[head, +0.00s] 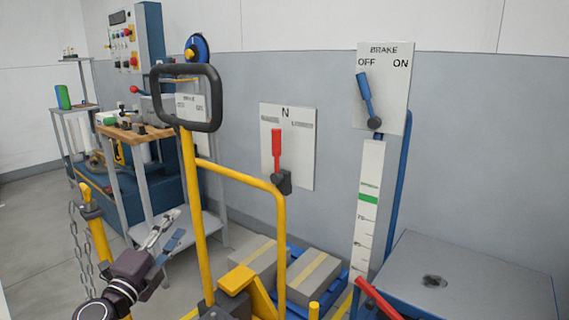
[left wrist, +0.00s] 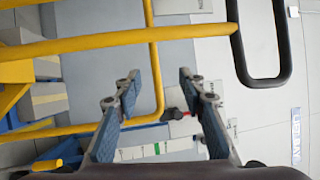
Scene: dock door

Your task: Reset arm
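My left gripper (head: 177,225) is at the lower left of the head view, left of the yellow upright of a hand truck. In the left wrist view its two blue-padded fingers (left wrist: 160,77) are spread apart with nothing between them. Beyond them are the truck's yellow tubes (left wrist: 110,45) and black loop handle (left wrist: 262,80). In the head view the black loop handle (head: 217,98) stands upright, above and apart from the gripper. My right gripper is not in view.
Wall panels hold a red lever (head: 277,150) marked N and a blue lever (head: 366,95) marked BRAKE, tilted toward OFF. Boxes (head: 312,280) lie on a blue pallet. A grey table (head: 470,270) stands at right. A yellow post with a chain (head: 82,245) stands left of the gripper.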

